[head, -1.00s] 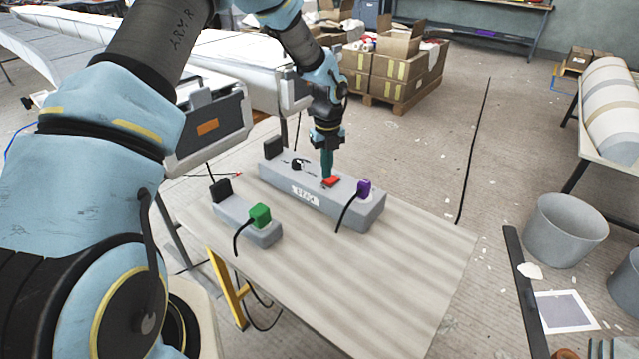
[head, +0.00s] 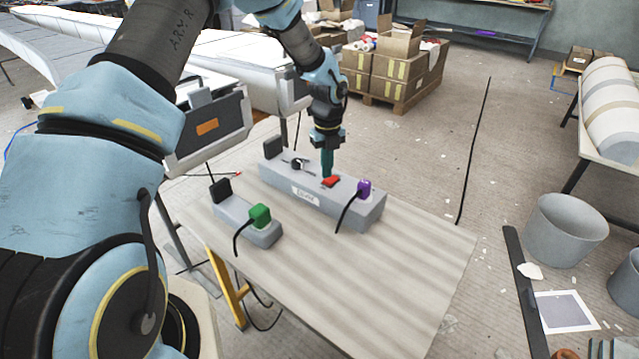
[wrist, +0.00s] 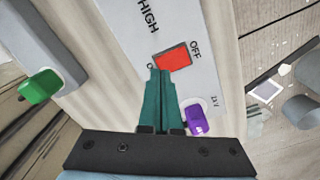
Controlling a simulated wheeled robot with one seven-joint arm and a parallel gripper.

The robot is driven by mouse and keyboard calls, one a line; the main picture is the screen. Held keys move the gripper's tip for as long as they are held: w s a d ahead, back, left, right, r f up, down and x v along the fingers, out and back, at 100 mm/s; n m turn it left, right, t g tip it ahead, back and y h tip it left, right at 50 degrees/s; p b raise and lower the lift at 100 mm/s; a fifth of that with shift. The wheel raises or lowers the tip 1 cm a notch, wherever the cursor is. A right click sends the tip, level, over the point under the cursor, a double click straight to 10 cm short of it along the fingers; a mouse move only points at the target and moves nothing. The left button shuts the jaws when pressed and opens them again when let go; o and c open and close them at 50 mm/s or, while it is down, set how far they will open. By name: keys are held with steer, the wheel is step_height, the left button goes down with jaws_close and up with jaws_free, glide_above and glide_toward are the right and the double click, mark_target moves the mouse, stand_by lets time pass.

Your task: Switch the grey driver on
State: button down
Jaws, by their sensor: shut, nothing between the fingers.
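The grey driver (head: 283,179) is the longer of two grey boxes on the table. A red rocker switch (head: 331,182) is set in its top; it also shows in the wrist view (wrist: 174,57). OFF is printed beyond the switch's far end, and a label starting with O is partly covered by my fingers. My gripper (head: 327,174) points down above the box, its teal fingers shut and empty. In the wrist view its fingertips (wrist: 160,73) overlap the switch's near edge; I cannot tell whether they touch it.
A purple plug (head: 364,188) stands beside the switch, close to my fingers. A black plug (head: 273,147) and a knob (head: 298,164) are at the driver's far end. A smaller grey box (head: 243,226) with a green plug (head: 260,216) lies alongside. The table's right part is bare.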

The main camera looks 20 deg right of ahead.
steer(key=shift+f+b, duration=0.5)
steer(key=shift+f, duration=0.45)
stand_by(0.5)
steer(key=shift+r+p, duration=2.85)
steer(key=shift+r, duration=0.75)
steer(key=s+a+r+n, duration=0.1)
steer(key=a+r+n, duration=0.3)
steer(key=a+n, duration=0.45)
steer(key=s+a+r+n+t, duration=0.1)
steer(key=a+r+n, duration=0.5)
steer(key=a, duration=0.4)
steer(key=s+a+r+n, duration=0.1)
steer(key=a+r+n, duration=0.2)
steer(key=a+n, duration=0.6)
steer(key=s+a+r+n, duration=0.3)
steer(key=s+a+n, duration=0.5)
steer(key=n, duration=0.3)
steer(key=shift+a+n+t, duration=0.3)
steer(key=shift+a+n, duration=0.05)
steer(key=shift+a, duration=0.25)
